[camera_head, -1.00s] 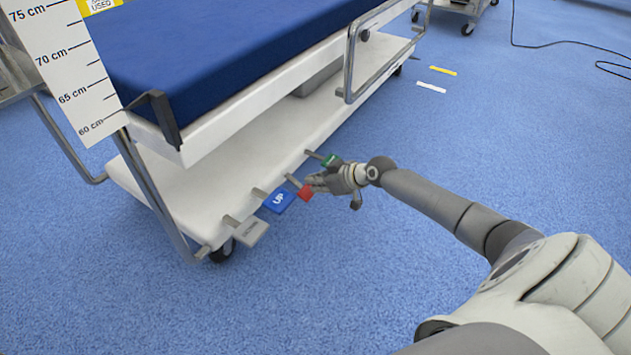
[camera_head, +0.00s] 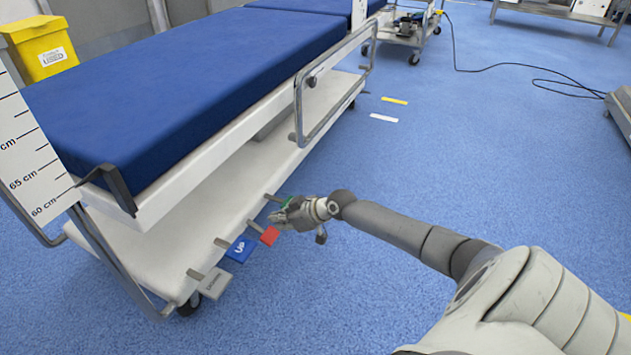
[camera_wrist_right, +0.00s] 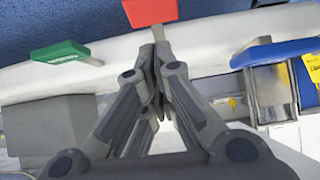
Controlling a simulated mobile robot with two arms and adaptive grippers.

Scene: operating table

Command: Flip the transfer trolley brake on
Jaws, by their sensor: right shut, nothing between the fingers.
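The transfer trolley (camera_head: 250,165) has a blue mattress and a white lower shelf. A row of pedals sticks out from its near lower edge: a grey pedal (camera_head: 216,281), a blue pedal marked UP (camera_head: 240,249), a red pedal (camera_head: 269,236) and a green pedal (camera_head: 287,202). My right gripper (camera_head: 281,217) is shut and empty, beside the red and green pedals, partly covering the green one. In the right wrist view the closed fingertips (camera_wrist_right: 157,62) are close to the red pedal's stem (camera_wrist_right: 158,34); I cannot tell whether they touch. The green pedal (camera_wrist_right: 60,53) is to the left.
A side rail (camera_head: 298,100) rises along the trolley's near side. A height scale (camera_head: 30,150) stands at the left, with a yellow bin (camera_head: 42,50) behind. A black cable (camera_head: 500,71) lies on the floor at the back.

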